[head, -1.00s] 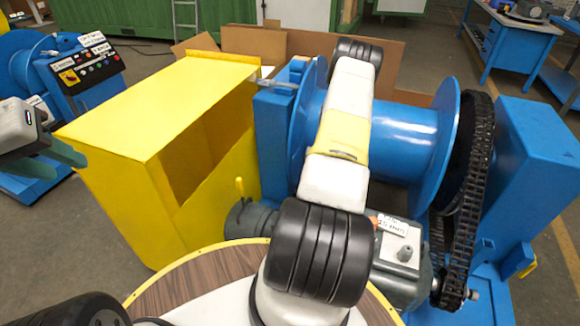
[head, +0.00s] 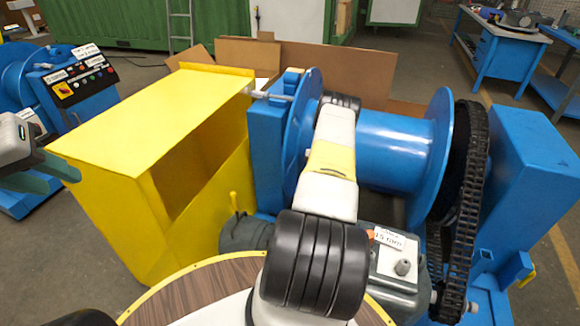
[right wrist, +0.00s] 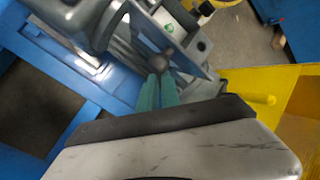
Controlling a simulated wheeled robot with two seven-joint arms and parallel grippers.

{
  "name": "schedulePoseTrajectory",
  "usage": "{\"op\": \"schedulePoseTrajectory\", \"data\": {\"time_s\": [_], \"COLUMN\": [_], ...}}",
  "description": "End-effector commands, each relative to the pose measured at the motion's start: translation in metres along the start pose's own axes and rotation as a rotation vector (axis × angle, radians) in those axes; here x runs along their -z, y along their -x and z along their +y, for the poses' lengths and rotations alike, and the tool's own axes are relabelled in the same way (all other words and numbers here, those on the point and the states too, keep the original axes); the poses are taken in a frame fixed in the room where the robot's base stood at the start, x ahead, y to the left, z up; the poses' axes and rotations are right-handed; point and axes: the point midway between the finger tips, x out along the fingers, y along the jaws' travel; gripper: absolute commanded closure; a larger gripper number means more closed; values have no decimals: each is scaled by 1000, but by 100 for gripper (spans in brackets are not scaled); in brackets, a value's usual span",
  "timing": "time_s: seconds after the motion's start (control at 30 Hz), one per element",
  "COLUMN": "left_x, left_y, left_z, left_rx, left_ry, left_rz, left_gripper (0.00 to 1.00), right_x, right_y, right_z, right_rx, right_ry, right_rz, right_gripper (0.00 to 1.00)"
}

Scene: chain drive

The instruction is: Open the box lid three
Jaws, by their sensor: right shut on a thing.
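That handle also shows at the right of the right wrist view (right wrist: 262,98). My right arm reaches over the blue drum, and its hand is hidden in the head view. In the right wrist view the teal fingers of my right gripper (right wrist: 160,88) are shut on a dark round knob (right wrist: 160,62) by grey machinery. My left gripper (head: 60,179) is open and empty beside the yellow box's left edge.
The blue drum (head: 395,150) with its black chain (head: 470,165) fills the right side. A grey motor (head: 397,262) with a white label sits below it. A control panel (head: 75,80) stands at far left, cardboard (head: 310,62) behind. Floor is open at lower left.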

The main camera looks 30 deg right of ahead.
Motion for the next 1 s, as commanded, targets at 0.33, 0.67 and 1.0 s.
{"op": "schedulePoseTrajectory", "data": {"time_s": [0.33, 0.67, 1.0], "left_x": [0, 0, 0], "left_y": [0, 0, 0], "left_z": [0, 0, 0], "left_rx": [0, 0, 0], "left_ry": [0, 0, 0], "left_rz": [0, 0, 0], "left_gripper": [64, 64, 64], "right_x": [-17, -13, -12], "right_y": [-3, -1, 44], "right_z": [21, 18, 19], "right_rx": [-20, -20, -22], "right_ry": [-21, -17, -18], "right_rz": [-31, -24, -21], "right_gripper": [81, 68, 68]}}
